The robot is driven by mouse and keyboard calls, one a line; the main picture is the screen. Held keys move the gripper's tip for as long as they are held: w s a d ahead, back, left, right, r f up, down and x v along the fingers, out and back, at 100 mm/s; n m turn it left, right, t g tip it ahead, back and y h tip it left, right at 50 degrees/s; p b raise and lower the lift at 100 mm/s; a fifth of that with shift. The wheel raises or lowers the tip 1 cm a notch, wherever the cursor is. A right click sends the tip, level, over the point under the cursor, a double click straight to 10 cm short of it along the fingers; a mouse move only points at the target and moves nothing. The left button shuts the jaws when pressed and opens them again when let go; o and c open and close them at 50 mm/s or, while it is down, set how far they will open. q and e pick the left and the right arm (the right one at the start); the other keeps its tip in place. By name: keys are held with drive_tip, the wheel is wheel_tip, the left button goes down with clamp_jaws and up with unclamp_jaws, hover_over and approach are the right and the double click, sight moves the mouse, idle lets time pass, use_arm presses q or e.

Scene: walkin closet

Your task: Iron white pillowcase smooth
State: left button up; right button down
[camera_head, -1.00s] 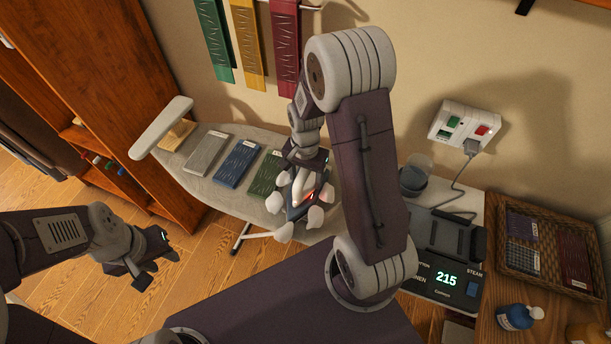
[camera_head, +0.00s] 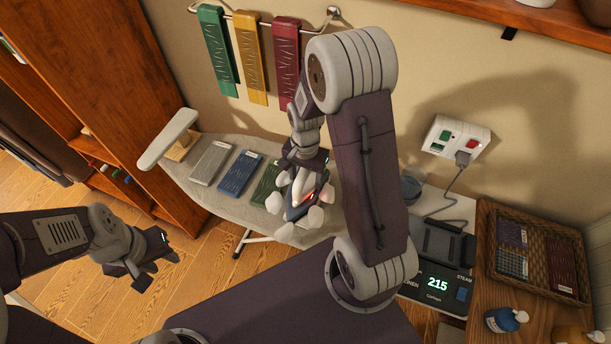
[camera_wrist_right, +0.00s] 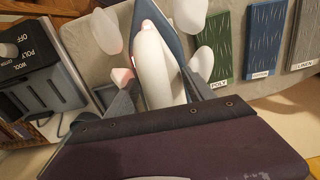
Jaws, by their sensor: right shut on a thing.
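My right gripper (camera_head: 303,160) is shut on the handle of a white and blue iron (camera_head: 304,206). A red light glows on the iron, and pale rounded puffs surround it in the head view. The iron is over the right part of the ironing board (camera_head: 202,193); I cannot tell whether it touches the surface. In the right wrist view, the iron's pale handle (camera_wrist_right: 155,70) lies between my fingers. I cannot make out a white pillowcase; the iron and my arm cover part of the board. My left gripper (camera_head: 157,270) is open and empty, in front of the board.
Grey (camera_head: 210,162), blue (camera_head: 239,174) and green (camera_head: 266,183) labelled swatches lie left of the iron. A small sleeve board (camera_head: 168,138) stands at the board's left end. Right are the iron's station (camera_head: 437,284) reading 215, a wicker basket (camera_head: 484,270) and a blue bottle (camera_head: 505,320).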

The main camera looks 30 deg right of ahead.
sight(308, 180)
drive_tip(key=shift+w+d+f+b, duration=0.2)
drive_tip(key=shift+f+b, duration=0.3)
drive_tip(key=shift+f, duration=0.2)
drive_tip(key=shift+w+d+f+b, duration=0.25)
drive_tip(key=shift+f+b, duration=0.2)
drive_tip(key=shift+f, duration=0.2)
drive_tip(key=shift+w+d+f+b, duration=0.2)
drive_tip(key=shift+f+b, duration=0.3)
drive_tip(key=shift+f, duration=0.2)
drive_tip(key=shift+w+d+f, duration=0.15)
drive_tip(key=shift+d+f, duration=0.05)
drive_tip(key=shift+f, duration=0.3)
drive_tip(key=shift+r, duration=0.1)
drive_tip(key=shift+f+b, duration=0.5)
drive_tip(key=shift+b, duration=0.1)
drive_tip(key=shift+r, duration=0.1)
idle(0.5)
wheel_tip(308, 180, up, 6)
drive_tip(key=p, duration=0.5)
drive_tip(key=shift+p, duration=0.4)
